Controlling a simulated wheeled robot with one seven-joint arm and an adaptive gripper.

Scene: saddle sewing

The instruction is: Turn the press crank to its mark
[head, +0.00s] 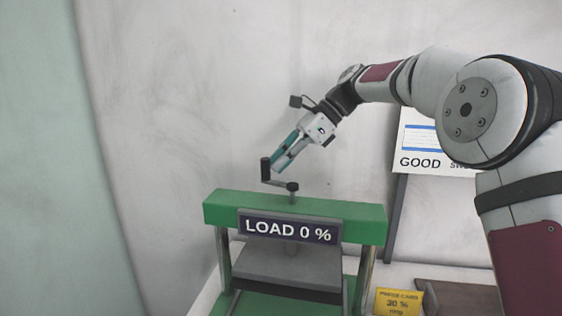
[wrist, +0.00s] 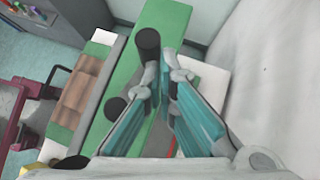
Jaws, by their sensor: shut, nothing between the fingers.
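The green press (head: 370,222) stands below my arm, with a display (head: 290,228) reading "LOAD 0 %". Its crank has a dark upright handle (head: 266,170) at the left end and a dark hub (head: 292,187) on top of the press. In the wrist view the handle (wrist: 148,42) stands just left of the fingertips and the hub (wrist: 116,107) is lower left. My gripper (head: 279,163) is shut and empty, tilted down beside the handle; in the wrist view its fingers (wrist: 168,62) come close together. I cannot tell whether it touches the handle. No crank mark is clearly visible.
A yellow card (head: 398,301) reading "PRESS CARD 30 %" stands right of the press. A sign (head: 428,145) with "GOOD" is behind my arm. A brown board (head: 460,297) lies at lower right. The pale wall is close behind the press.

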